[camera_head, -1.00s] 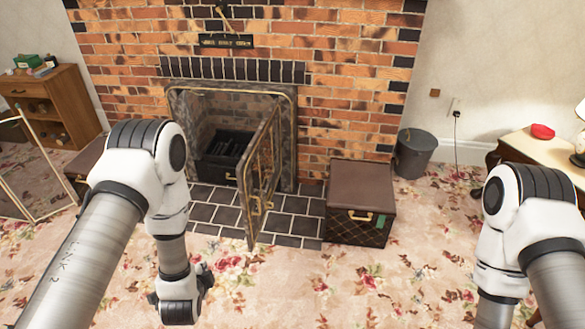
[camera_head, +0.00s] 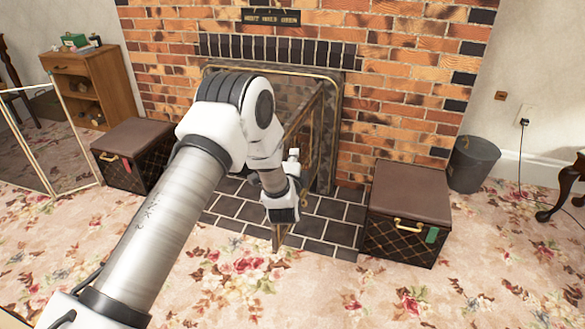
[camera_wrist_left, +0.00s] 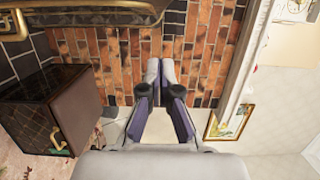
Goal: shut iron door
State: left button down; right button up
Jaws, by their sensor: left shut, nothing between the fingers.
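The iron door (camera_head: 317,125) stands open, swung out from the right side of the fireplace opening over the dark tiles. It has a gold-coloured edge and lattice. My left arm hides much of it in the head view. My left gripper (camera_head: 293,156) is close to the door's front side, on the left of it in the picture; I cannot tell whether it touches. In the left wrist view the left gripper (camera_wrist_left: 161,70) is shut and empty. A dark, gold-rimmed part crosses the top of that view; I cannot tell whether it is door or surround. My right gripper is out of view.
A brown trunk (camera_head: 411,192) stands right of the hearth and another (camera_head: 133,150) left of it. A bucket (camera_head: 472,163) is by the right wall. A framed screen (camera_head: 52,145) stands at the left. The carpet in front is clear.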

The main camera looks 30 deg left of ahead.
pick_arm(q)
jog(key=w+a+b, duration=0.1)
jog(key=w+a, duration=0.1)
jog(key=a, duration=0.3)
jog(key=shift+w+a, duration=0.25)
